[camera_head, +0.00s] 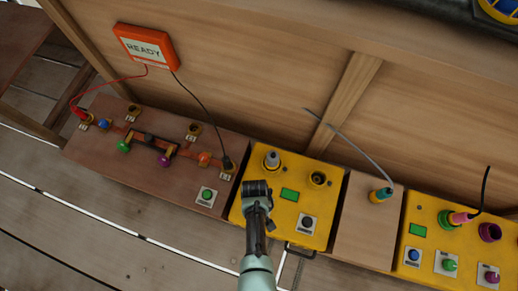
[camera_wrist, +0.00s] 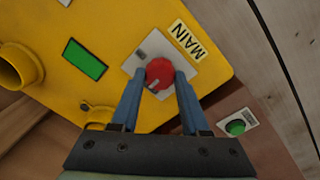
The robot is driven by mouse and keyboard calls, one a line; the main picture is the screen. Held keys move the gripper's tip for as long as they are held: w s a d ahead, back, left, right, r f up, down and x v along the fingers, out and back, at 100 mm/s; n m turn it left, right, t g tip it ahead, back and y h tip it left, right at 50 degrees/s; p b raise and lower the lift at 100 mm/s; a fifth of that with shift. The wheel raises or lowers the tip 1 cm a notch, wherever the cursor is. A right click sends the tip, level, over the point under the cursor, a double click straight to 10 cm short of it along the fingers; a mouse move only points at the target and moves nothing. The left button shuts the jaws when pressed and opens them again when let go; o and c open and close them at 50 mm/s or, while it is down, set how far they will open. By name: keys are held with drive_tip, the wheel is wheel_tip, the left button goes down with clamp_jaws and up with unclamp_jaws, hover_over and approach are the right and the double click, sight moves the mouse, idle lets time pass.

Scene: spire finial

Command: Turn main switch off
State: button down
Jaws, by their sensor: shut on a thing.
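The main switch is a round red knob (camera_wrist: 159,70) on a pale square plate, beside a yellow label (camera_wrist: 186,40) reading MAIN, in the wrist view. It sits on the top of a yellow box (camera_head: 285,222), which also shows in the wrist view (camera_wrist: 115,22). My gripper (camera_head: 256,187) is over the left part of this box. In the wrist view its two blue fingers (camera_wrist: 163,84) are shut on the red knob, one on each side. The head view hides the knob behind my gripper. A light line marks the knob's face near its lower edge.
A wooden panel with a green button (camera_head: 206,195) lies to the left. An orange READY sign (camera_head: 144,47) is on the wall.

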drive_tip(key=shift+c, duration=2)
unclamp_jaws()
drive_tip(key=shift+r, duration=0.1)
wheel_tip(320, 180, up, 13)
drive_tip(key=p, duration=0.7)
drive_tip(key=shift+s+a, duration=0.15)
drive_tip(key=shift+a, duration=0.15)
drive_tip(key=shift+f, duration=0.2)
